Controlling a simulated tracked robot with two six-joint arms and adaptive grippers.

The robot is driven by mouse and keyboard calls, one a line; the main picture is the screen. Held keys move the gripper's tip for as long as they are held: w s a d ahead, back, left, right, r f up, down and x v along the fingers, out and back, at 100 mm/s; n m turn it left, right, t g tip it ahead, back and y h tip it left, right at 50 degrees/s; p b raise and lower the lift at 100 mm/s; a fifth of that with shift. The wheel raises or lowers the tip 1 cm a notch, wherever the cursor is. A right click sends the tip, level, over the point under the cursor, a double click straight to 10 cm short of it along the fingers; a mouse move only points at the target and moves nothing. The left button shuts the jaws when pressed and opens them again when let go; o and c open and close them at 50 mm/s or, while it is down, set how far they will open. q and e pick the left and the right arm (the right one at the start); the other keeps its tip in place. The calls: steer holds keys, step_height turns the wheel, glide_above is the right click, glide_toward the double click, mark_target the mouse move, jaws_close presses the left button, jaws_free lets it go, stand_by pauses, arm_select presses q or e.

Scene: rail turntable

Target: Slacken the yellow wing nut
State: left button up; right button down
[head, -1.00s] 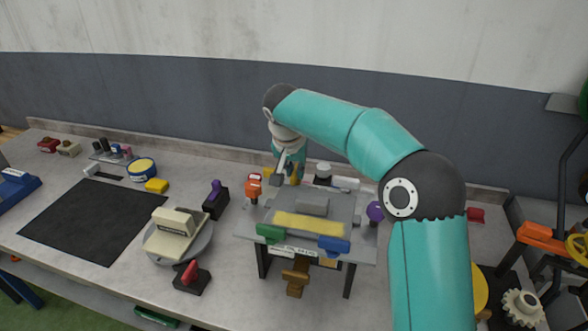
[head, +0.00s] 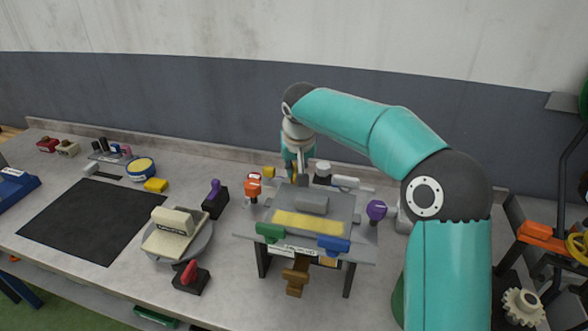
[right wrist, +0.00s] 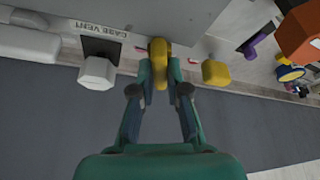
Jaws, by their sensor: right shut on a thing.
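The yellow wing nut (right wrist: 158,50) is at the edge of the grey turntable housing, in the right wrist view. My right gripper (right wrist: 158,68) is shut on it, with one finger on each side. In the head view my right gripper (head: 299,176) reaches down behind the grey housing (head: 347,206), and its fingers hide most of the wing nut there. My left gripper is not in view.
Close beside the gripper are a separate yellow knob (right wrist: 216,72), a white knob (right wrist: 97,72) near a "CASE VENT" label, and an orange part (head: 253,186). A purple knob (head: 376,210) stands right of the housing. The black mat (head: 92,220) is clear.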

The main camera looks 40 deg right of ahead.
steer(key=n, duration=0.1)
steer(key=n+y+p, duration=0.1)
steer(key=n, duration=0.1)
steer(key=shift+d+r+n+t, duration=0.15)
steer(key=shift+n+t, duration=0.15)
steer(key=n+y+p, duration=0.2)
steer(key=n, duration=0.2)
steer(key=shift+d+n, duration=0.1)
steer(key=shift+n, duration=0.2)
steer(key=shift+n+y+p, duration=0.45)
steer(key=shift+n+y, duration=0.05)
steer(key=shift+n, duration=0.7)
steer(key=shift+n+g+y, duration=0.4)
steer(key=shift+n, duration=0.7)
steer(key=c, duration=1.2)
jaws_free()
steer(key=shift+o, duration=0.2)
